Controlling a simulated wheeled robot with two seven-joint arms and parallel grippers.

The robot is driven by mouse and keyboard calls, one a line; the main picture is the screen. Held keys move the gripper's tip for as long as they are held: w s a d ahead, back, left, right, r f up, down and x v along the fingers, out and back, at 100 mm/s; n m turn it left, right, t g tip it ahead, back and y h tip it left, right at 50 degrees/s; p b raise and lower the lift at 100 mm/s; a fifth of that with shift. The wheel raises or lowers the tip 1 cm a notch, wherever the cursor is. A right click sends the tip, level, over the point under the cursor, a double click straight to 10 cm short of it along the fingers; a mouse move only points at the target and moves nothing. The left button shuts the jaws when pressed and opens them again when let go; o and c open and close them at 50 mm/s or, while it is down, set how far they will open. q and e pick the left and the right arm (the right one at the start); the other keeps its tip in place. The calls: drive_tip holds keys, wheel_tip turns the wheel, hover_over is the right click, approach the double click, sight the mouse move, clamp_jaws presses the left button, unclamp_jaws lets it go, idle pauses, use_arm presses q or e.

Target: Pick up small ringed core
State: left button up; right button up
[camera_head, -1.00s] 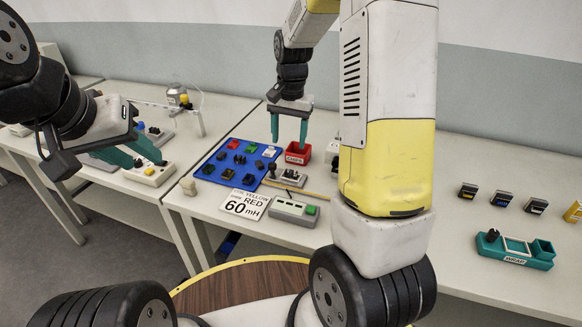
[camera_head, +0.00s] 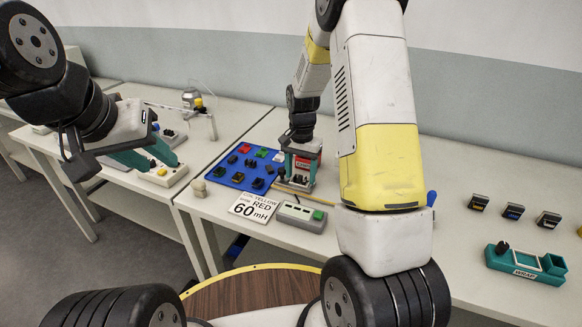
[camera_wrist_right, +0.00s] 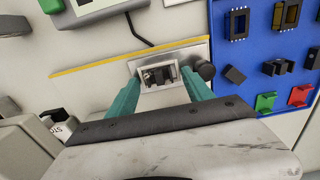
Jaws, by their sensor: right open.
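My right gripper (camera_head: 299,180) is open, its teal fingers pointing down over a small metal fixture (camera_wrist_right: 172,98) on the table. In the right wrist view the fingertips lie on either side of a pale square frame (camera_wrist_right: 142,75) on the fixture. A small dark core-like piece (camera_wrist_right: 158,76) sits inside the frame, between the fingers; they appear apart from it. I cannot tell whether it is ringed. A black knob (camera_wrist_right: 206,71) stands beside the frame.
A blue mat (camera_head: 211,174) with several black and coloured parts lies left of the fixture in the head view. A grey box (camera_head: 301,217) and a sign (camera_head: 254,207) are in front. A teal tray (camera_head: 526,272) stands far right. A thin yellow strip (camera_wrist_right: 95,64) lies beside the fixture.

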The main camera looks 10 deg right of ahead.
clamp_jaws()
drive_tip(key=shift+r, duration=0.15)
